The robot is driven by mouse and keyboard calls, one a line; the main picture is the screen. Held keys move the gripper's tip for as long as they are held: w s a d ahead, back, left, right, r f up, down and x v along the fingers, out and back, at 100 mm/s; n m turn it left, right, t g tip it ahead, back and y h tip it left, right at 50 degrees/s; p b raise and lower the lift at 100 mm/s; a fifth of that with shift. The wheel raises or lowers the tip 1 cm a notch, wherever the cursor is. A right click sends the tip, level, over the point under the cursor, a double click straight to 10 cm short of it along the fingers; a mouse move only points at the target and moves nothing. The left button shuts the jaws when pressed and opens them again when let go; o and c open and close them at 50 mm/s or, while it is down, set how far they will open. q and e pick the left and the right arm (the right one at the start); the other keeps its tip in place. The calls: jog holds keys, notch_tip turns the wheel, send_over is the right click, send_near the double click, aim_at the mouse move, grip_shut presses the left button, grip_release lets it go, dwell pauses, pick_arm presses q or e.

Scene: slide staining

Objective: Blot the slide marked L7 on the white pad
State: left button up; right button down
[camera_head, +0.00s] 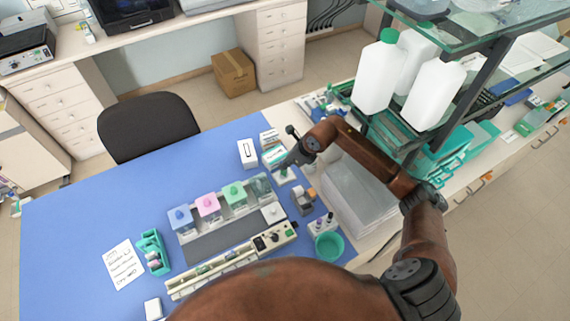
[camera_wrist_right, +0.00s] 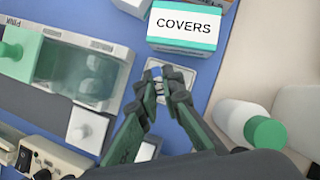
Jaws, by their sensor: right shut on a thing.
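My right gripper (camera_head: 287,166) reaches in from the right over the blue mat, beside the box of covers (camera_head: 274,155). In the right wrist view, the right gripper (camera_wrist_right: 166,76) is shut, with a small, pale bluish piece of a slide (camera_wrist_right: 157,72) between its fingertips. Most of the slide is hidden by the fingers, and no L7 mark can be read. The white pad (camera_wrist_right: 204,72) shows as a pale square behind the fingertips. I cannot tell whether the slide touches it. My left gripper is not in view.
Staining jars with blue (camera_head: 180,216), pink (camera_head: 208,204) and green (camera_head: 234,192) lids stand left of the gripper. The covers box (camera_wrist_right: 184,28) is just beyond the fingertips. A green-capped bottle (camera_wrist_right: 262,130) is at right.

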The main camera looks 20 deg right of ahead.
jog(key=shift+s+d+f, duration=0.1)
jog(key=shift+s+f, duration=0.05)
jog(key=shift+f, duration=0.05)
dwell(0.3)
jog(key=shift+w+r+p, duration=0.2)
jog(key=shift+r+p, duration=1.15)
jog(key=shift+r, duration=1.85)
